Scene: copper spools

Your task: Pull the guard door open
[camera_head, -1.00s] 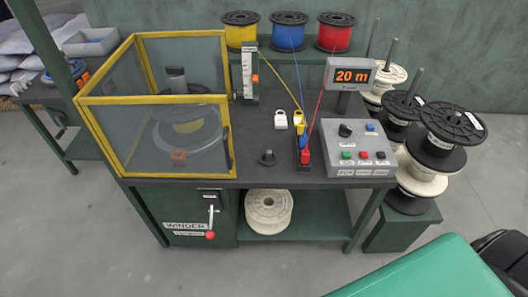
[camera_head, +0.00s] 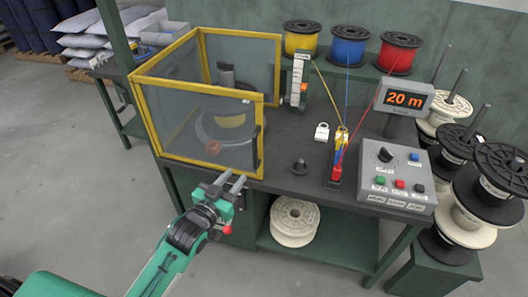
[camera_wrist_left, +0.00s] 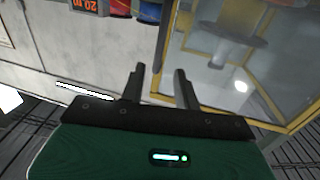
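The guard door (camera_head: 205,132) is the clear front panel of a yellow-framed enclosure on the winder bench; it stands closed. A dark upright handle (camera_head: 257,138) is at its right edge. My left gripper (camera_head: 231,180) is just in front of and below the door's lower right corner, open and empty. In the left wrist view the two fingers (camera_wrist_left: 158,82) are apart, with the door's yellow frame (camera_wrist_left: 187,98) close by on the right. A dark bar, seemingly the handle (camera_wrist_left: 165,40), lies ahead between the fingertips. My right gripper is out of view.
Inside the enclosure is a round winding unit (camera_head: 225,125). A white spool (camera_head: 295,222) lies on the lower shelf. The floor in front is clear.

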